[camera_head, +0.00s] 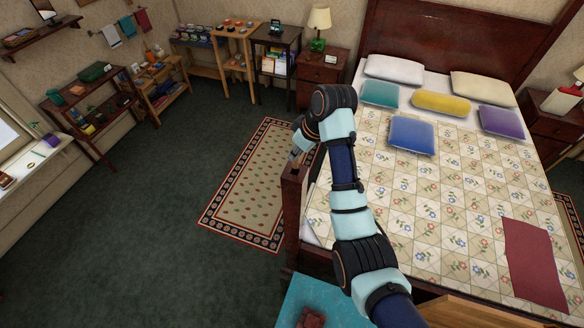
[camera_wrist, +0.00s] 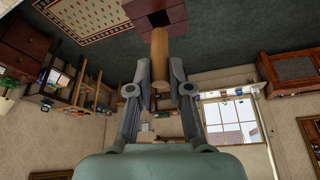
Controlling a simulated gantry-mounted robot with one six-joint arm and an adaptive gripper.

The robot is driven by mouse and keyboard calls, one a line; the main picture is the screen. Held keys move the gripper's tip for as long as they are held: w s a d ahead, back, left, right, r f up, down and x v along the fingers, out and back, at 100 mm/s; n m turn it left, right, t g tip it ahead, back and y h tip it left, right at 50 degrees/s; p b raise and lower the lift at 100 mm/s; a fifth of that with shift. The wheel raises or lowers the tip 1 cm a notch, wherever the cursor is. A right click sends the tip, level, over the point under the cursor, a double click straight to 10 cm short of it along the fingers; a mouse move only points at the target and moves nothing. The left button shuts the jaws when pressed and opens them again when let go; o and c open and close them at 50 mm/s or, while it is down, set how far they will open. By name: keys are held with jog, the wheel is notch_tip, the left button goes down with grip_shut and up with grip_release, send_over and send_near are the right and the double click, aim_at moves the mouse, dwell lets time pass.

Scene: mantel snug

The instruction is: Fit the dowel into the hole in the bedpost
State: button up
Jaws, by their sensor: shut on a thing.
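My gripper (camera_wrist: 160,72) is shut on a light brown wooden dowel (camera_wrist: 159,52), which shows between the two fingers in the wrist view. The dowel's free end points at the reddish-brown bedpost (camera_wrist: 179,17). A dark square hole (camera_wrist: 157,18) shows in the post's face, right at the dowel's tip. I cannot tell whether the tip is just short of the hole or at its mouth. In the head view my gripper (camera_head: 297,153) is just above the top of the bedpost (camera_head: 291,205) at the bed's near left corner.
The bed (camera_head: 440,200) with its floral quilt lies right of the post. A patterned rug (camera_head: 250,190) lies on the floor to its left. A turquoise surface (camera_head: 300,293) is close below. Shelves and a nightstand (camera_head: 320,75) stand along the back; the green floor is open.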

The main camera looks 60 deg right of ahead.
aim_at(296, 168)
jog(key=shift+f+p, duration=0.5)
jog(key=shift+f, duration=2.5)
jog(key=shift+f, duration=0.1)
jog(key=o, duration=0.8)
jog(key=shift+c, duration=0.2)
jog(key=b+v, duration=0.1)
jog(key=v, duration=0.6)
jog(key=shift+r+b, duration=0.3)
jog(key=shift+r, duration=0.05)
